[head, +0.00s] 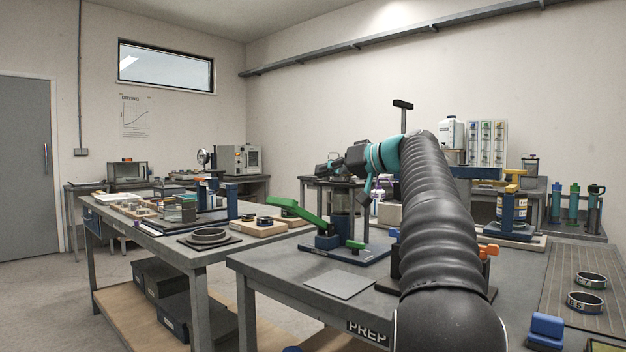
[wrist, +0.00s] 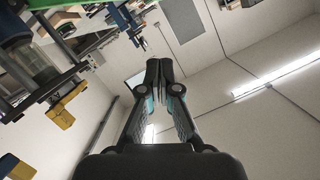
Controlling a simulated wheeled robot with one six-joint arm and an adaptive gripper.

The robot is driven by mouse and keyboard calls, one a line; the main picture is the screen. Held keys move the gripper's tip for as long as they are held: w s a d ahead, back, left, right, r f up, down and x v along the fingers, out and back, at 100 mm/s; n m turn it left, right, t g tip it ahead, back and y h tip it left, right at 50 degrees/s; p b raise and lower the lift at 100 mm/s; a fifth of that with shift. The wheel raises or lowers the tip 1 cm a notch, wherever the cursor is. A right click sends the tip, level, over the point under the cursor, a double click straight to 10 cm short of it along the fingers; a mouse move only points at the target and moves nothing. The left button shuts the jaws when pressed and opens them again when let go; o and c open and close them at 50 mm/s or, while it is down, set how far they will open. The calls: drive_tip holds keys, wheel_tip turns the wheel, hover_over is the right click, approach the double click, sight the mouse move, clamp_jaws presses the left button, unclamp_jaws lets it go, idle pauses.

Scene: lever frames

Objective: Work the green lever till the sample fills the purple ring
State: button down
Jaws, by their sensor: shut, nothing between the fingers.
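The green lever (head: 297,212) slopes up to the left from a blue post on a dark base plate, on the front bench. A clear cylinder (head: 342,222) stands in the same frame, right behind the lever. A small green handle (head: 355,245) sits low on that base. A purple patch shows right of the cylinder, but I cannot tell whether it is the ring. The sample level is too small to read. My gripper (head: 322,168) is above the lever and apart from it. In the wrist view my gripper (wrist: 160,66) is shut and empty, pointing away from the lever.
My arm hides part of the bench middle. A grey flat plate (head: 339,285) lies at the front. A frame with a yellow handle (head: 515,188) stands at the right. Two dark rings (head: 585,301) lie on a mat. The left bench (head: 165,240) holds several items.

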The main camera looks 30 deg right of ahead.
drive_tip(key=shift+w+a+f, duration=0.9)
drive_tip(key=shift+w+a, duration=0.05)
drive_tip(key=shift+w, duration=0.2)
drive_tip(key=shift+w+a+f, duration=0.95)
drive_tip(key=shift+w, duration=0.2)
drive_tip(key=shift+w+a+f, duration=0.9)
drive_tip(key=shift+w+a, duration=0.05)
drive_tip(key=shift+w, duration=0.2)
